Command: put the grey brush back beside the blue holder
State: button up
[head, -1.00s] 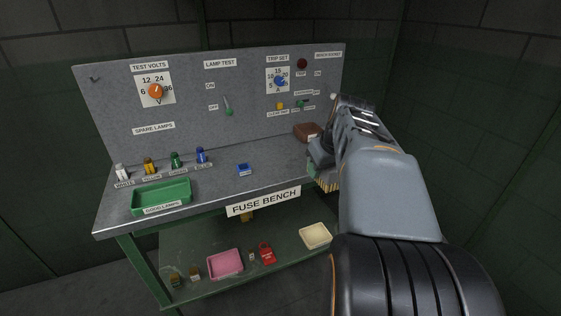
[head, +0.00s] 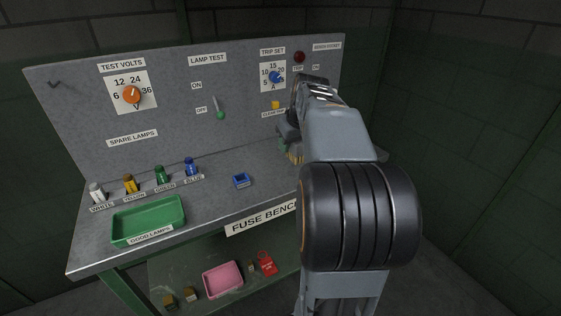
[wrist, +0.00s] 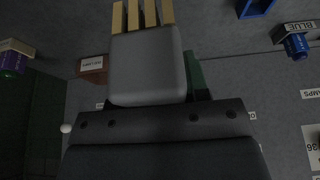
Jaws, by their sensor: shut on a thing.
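My gripper (head: 290,134) is shut on the grey brush, over the right part of the bench top. The brush shows in the wrist view as a grey block (wrist: 148,68) with tan bristles. In the head view its bristles (head: 295,157) hang downward, and my arm hides much of the rest. I cannot tell whether the bristles touch the bench. The blue holder (head: 241,180), a small open square tray, sits on the bench to the left of the brush, apart from it. Part of it shows at the top of the wrist view (wrist: 256,8).
A green tray (head: 150,221) and several spare lamps stand at the bench's left. The upright panel (head: 170,110) with knobs and switches rises behind. A brown labelled box (wrist: 92,66) shows beside the brush in the wrist view. Bench top around the blue holder is clear.

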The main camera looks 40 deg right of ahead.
jog(key=b, duration=0.1)
send_over(280, 167)
jog(key=s, duration=0.2)
jog(key=f, duration=0.6)
jog(key=shift+w+a, duration=0.15)
jog(key=shift+w, duration=0.1)
jog(key=shift+w+f+b, duration=0.1)
jog(key=shift+f+b, duration=0.35)
jog(key=shift+f, duration=1.15)
jog(key=shift+f, duration=0.1)
jog(key=shift+f, duration=0.15)
jog(key=o, duration=0.9)
